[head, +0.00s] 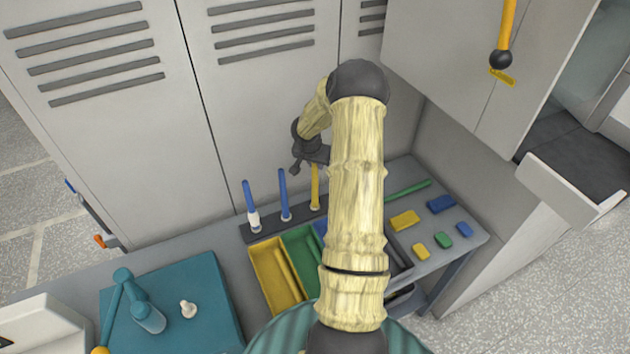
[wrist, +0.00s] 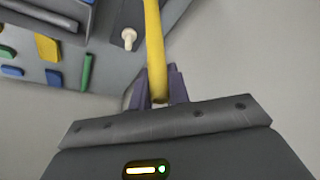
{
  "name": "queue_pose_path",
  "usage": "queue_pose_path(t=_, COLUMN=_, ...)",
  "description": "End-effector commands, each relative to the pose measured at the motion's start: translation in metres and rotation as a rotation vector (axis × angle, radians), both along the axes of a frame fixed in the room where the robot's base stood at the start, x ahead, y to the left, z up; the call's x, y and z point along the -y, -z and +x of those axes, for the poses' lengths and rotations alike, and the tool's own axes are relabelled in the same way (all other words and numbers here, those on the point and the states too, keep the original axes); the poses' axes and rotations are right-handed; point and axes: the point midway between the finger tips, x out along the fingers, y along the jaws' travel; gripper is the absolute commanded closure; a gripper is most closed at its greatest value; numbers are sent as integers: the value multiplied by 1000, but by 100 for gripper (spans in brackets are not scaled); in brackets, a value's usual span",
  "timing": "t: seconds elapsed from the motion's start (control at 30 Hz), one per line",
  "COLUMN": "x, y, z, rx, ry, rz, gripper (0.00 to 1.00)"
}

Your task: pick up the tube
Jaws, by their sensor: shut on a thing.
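A yellow tube (head: 315,185) stands upright at a dark rack strip (head: 262,232), beside two blue tubes (head: 249,197) (head: 283,190). My gripper (head: 298,166) is at the upper end of the yellow tube. In the wrist view the yellow tube (wrist: 154,40) runs down between the two purple-grey fingers (wrist: 160,92), which are shut on it. Its far end runs out of the wrist picture. A pale peg (wrist: 128,38) shows apart from it. I cannot tell whether the tube's lower end touches the rack.
A green tube (head: 408,189) lies on the bench, with yellow, green and blue blocks (head: 404,220) near it. Yellow (head: 262,261) and green trays (head: 293,240) sit before the rack. A teal mat (head: 212,305) lies at left. Grey lockers (head: 150,180) stand close behind. My arm hides part of the bench.

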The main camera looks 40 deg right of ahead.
Motion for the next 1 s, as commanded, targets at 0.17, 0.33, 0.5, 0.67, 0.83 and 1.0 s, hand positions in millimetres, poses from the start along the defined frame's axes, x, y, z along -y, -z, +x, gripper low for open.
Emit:
queue_pose_path(t=0.17, x=0, y=-3, z=0, rx=1, ry=0, rz=-1, gripper=100)
queue_pose_path(t=0.33, x=1, y=-19, z=1, rx=4, ry=1, rz=-3, gripper=100)
queue_pose_path(t=0.5, x=1, y=-50, z=1, rx=5, ry=2, rz=-3, gripper=100)
queue_pose_path(t=0.67, x=1, y=-81, z=0, rx=4, ry=1, rz=-3, gripper=100)
queue_pose_path(t=0.83, x=0, y=-98, z=0, rx=2, ry=1, rz=0, gripper=100)
queue_pose_path(t=1.0, x=0, y=-101, z=0, rx=0, ry=0, rz=0, gripper=100)
